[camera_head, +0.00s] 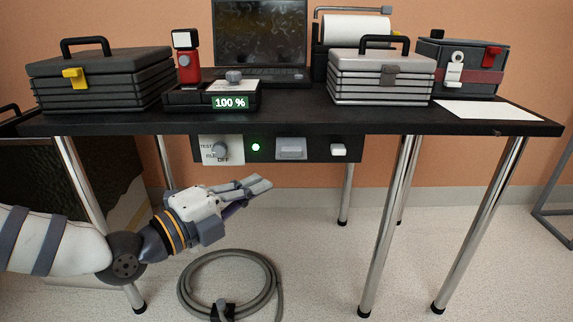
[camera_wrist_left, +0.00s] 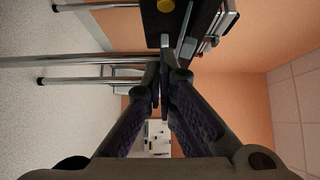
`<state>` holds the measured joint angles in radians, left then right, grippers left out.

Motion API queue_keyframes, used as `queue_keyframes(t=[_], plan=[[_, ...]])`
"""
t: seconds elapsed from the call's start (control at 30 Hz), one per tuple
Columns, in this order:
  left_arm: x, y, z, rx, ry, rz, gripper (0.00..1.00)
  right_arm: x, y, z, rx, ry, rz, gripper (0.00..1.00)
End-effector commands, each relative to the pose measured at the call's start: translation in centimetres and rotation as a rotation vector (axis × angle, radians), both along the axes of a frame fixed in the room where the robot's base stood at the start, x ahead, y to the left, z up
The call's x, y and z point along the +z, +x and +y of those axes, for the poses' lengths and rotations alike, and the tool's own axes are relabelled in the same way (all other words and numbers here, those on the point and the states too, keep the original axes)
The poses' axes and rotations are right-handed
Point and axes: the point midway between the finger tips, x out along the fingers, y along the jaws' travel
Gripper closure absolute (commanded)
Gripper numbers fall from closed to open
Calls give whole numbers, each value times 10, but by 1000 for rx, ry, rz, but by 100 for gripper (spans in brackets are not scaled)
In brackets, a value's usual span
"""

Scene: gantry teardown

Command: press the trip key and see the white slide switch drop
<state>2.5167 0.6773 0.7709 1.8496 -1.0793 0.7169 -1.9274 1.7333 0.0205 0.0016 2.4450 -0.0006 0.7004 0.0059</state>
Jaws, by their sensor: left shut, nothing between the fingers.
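A dark panel under the table's front edge holds a wide grey key (camera_head: 291,148) and a small white switch (camera_head: 338,150) to its right. Another white slide-like piece (camera_head: 453,75) and a red piece (camera_head: 491,57) are on the dark box (camera_head: 425,53) at the right of the table. I cannot tell which of these are the trip key and slide switch. My left gripper (camera_head: 268,184) is shut and empty, below the panel and apart from it. Its closed fingers (camera_wrist_left: 161,86) fill the middle of the left wrist view. My right gripper is not in view.
The panel also has a rotary knob (camera_head: 220,150) and a lit green lamp (camera_head: 256,147). The black table (camera_head: 390,120) stands on metal legs (camera_head: 388,230). A coiled grey hose (camera_head: 232,258) lies on the floor below my left gripper. The space in front of the panel is clear.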

Motion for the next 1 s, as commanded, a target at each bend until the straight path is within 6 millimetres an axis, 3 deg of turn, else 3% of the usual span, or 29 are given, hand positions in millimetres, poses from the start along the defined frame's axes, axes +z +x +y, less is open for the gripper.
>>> queue_keyframes(t=[0.37, 0.6, 1.0], plan=[[-7, 58, -59, -2, -1, 6, 100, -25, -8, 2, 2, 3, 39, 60], [-7, 91, -56, 0, -1, 6, 100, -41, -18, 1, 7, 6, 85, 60], [-1, 95, -56, 0, -1, 3, 100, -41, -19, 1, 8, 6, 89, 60]])
